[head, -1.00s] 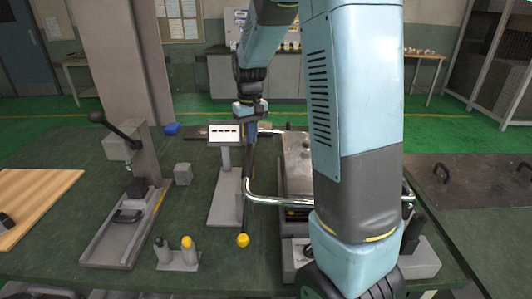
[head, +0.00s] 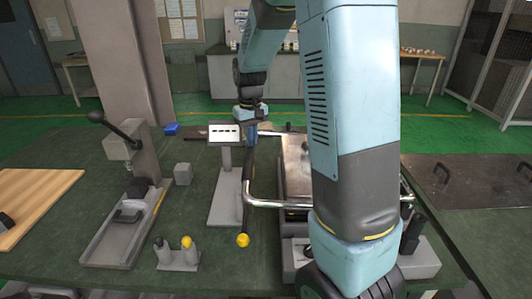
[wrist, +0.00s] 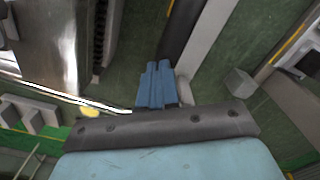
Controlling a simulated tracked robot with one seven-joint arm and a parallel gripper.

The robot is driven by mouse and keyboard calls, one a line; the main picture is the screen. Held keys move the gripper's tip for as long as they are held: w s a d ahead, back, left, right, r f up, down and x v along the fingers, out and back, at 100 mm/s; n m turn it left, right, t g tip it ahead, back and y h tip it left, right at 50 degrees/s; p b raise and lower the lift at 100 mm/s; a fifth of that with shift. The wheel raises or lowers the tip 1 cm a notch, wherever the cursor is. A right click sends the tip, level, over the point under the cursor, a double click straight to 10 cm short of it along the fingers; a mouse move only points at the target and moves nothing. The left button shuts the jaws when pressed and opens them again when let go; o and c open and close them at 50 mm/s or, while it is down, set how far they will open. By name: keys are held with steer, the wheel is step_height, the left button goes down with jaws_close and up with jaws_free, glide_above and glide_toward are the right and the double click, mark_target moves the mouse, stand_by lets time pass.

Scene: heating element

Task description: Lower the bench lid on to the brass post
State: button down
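The bench lid (head: 296,158) is a shiny metal plate right of centre in the head view, partly hidden by my arm. It shows at the upper left of the wrist view (wrist: 40,45). A chrome bar (head: 278,203) runs around it. A dark bar with a yellow knob (head: 243,240) lies along its left side. My gripper (head: 250,137) is at the far left of the lid, its blue fingers (wrist: 156,75) close together where the chrome and dark bars meet. It looks shut on the handle bar; the contact is partly hidden. I cannot make out the brass post.
A panel stand (head: 224,133) is just left of the gripper. A lever press (head: 145,160), grey block (head: 183,174) and small two-post holder (head: 178,258) stand further left. A dark plate with handles (head: 470,185) lies right.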

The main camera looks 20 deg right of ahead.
steer(key=shift+s+f, duration=0.1)
steer(key=shift+f, duration=0.5)
stand_by(0.3)
steer(key=shift+r, duration=0.15)
steer(key=shift+r, duration=3.35)
